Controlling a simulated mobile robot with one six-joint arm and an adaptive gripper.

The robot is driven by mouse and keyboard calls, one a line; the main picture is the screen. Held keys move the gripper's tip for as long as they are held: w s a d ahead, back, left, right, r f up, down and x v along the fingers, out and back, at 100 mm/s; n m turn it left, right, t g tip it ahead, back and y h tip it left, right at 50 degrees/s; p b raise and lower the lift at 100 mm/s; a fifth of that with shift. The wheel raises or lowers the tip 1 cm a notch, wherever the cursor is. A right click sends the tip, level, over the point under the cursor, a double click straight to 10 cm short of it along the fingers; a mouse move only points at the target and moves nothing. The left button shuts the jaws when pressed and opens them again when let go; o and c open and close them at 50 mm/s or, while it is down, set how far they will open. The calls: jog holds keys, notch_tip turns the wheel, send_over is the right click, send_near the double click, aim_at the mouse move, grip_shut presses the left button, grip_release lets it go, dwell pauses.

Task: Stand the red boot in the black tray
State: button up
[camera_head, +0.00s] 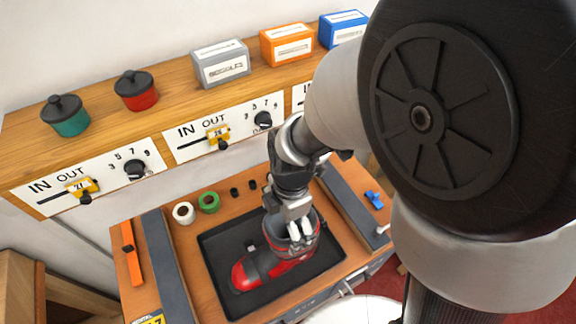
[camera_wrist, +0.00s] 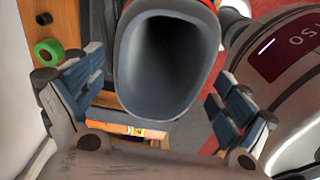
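The red boot (camera_head: 281,266), with a grey-black lining and dark trim, is upright over the black tray (camera_head: 218,261), toe toward the lower left. Its sole looks to be on the tray floor, though exact contact is hard to see. My gripper (camera_head: 300,233) is at the top of the boot shaft. In the wrist view the grey rim of the boot (camera_wrist: 163,110) lies between the two blue-padded fingers of my gripper (camera_wrist: 157,100). The fingers are spread, with a visible gap at the left one; the boot's lower part is hidden there.
Green (camera_head: 209,202) and white (camera_head: 184,213) rolls and small black pieces lie behind the tray. Grey rails flank it, with an orange tool (camera_head: 131,253) at left and a blue piece (camera_head: 373,200) at right. A shelf (camera_head: 187,91) holds pots and boxes above.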

jog(key=shift+r, duration=0.1)
dwell(0.3)
notch_tip(320, 180, up, 12)
jog(key=p, duration=0.3)
jog(key=s+d+r+m+t, duration=0.2)
jog(key=s+d+r+m, duration=0.2)
jog(key=d+m, duration=0.4)
jog(key=s+d+r+m+t, duration=0.3)
jog(key=d+r+m, duration=0.2)
jog(key=m, duration=1.1)
jog(key=d, duration=0.3)
jog(key=shift+s+d+r+h, duration=0.25)
jog(key=shift+s+r+h, duration=0.05)
jog(key=shift+s+r, duration=0.1)
